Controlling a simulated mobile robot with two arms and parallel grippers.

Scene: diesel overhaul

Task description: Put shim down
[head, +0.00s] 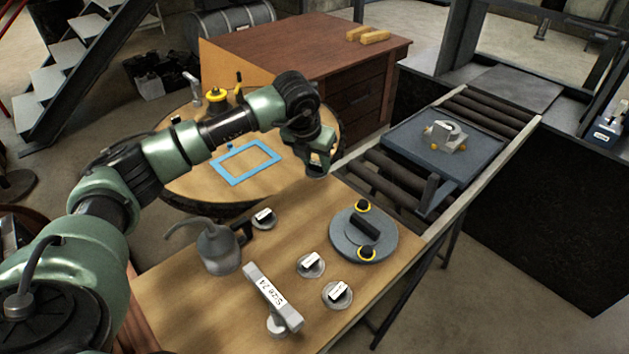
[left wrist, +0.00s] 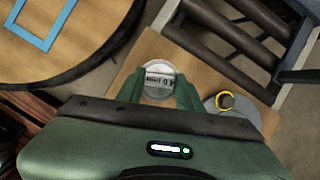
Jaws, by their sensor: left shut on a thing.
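My left gripper (head: 318,168) is shut on a shim, a small pale disc, and holds it above the far edge of the wooden table (head: 190,307). In the left wrist view the held shim (left wrist: 159,83) sits between the two green fingers, with a printed label facing the camera. Three similar labelled discs lie apart on the table: one at the back left (head: 264,219), one in the middle (head: 311,265) and one at the front right (head: 337,295). My right gripper is not in view.
A round grey fixture (head: 385,240) with yellow-ringed knobs stands at the table's right. An oil can (head: 220,250) and a "Size 24" tool (head: 270,294) stand at the left and front. Behind are a round table with a blue frame (head: 232,180) and a roller conveyor carrying a tray (head: 402,143).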

